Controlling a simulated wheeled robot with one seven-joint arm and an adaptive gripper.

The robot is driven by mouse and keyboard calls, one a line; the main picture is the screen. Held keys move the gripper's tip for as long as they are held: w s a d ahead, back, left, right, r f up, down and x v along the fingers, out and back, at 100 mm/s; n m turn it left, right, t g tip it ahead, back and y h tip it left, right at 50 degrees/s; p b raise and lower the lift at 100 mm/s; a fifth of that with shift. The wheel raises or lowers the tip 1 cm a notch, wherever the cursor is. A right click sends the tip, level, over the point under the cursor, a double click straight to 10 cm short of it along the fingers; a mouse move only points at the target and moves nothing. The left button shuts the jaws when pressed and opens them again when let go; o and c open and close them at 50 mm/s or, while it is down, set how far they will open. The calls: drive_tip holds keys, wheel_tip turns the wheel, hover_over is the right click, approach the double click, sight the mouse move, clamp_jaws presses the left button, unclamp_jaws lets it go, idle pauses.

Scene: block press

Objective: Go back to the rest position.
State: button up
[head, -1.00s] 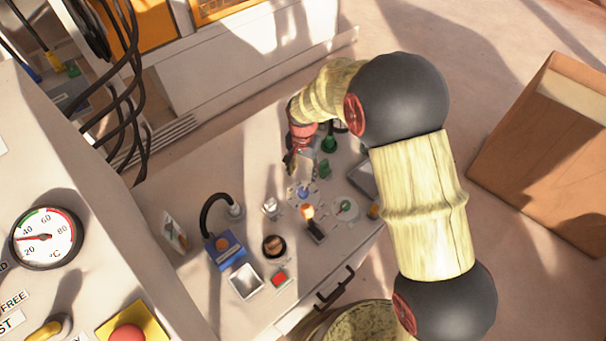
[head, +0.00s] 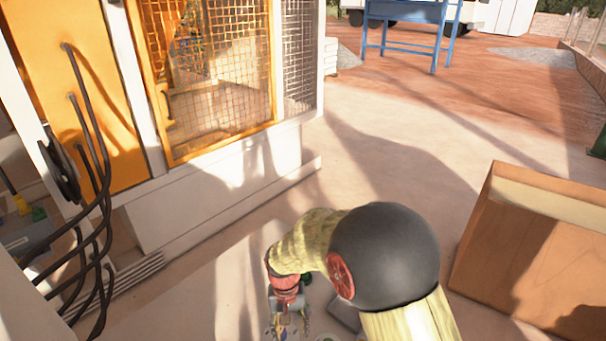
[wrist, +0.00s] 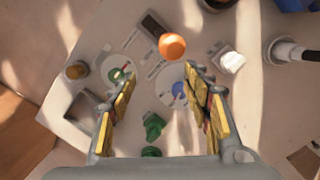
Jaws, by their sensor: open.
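My gripper (wrist: 160,105) is open in the wrist view, its two yellow-padded fingers wide apart with nothing between them. It hangs above the small work table (wrist: 115,30). In the head view my gripper (head: 287,325) shows at the bottom edge, pointing down, with its tips near the frame's edge. My arm bends over the table from the lower right.
Below the gripper are an orange knob (wrist: 172,46), a blue part on a round plate (wrist: 180,90), green parts (wrist: 153,126) and a white piece (wrist: 232,62). A wooden crate (head: 530,255) stands at right. An orange mesh cage (head: 215,85) stands behind. Open floor (head: 400,140) lies between.

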drive_tip(key=s+d+r+t, duration=0.2)
drive_tip(key=s+d+r, duration=0.4)
drive_tip(key=r, duration=0.3)
drive_tip(key=s+d+r+t, duration=0.2)
drive_tip(key=s+d+r, duration=0.4)
drive_tip(key=d+r, duration=0.3)
drive_tip(key=s+d+r+t, duration=0.2)
drive_tip(key=s+d+r, duration=0.4)
drive_tip(key=r, duration=0.5)
drive_tip(key=shift+s+d+r+m+t+y, duration=0.15)
drive_tip(key=shift+d+m+t+y, duration=0.2)
drive_tip(key=shift+d, duration=0.35)
drive_tip(key=shift+c, duration=0.6)
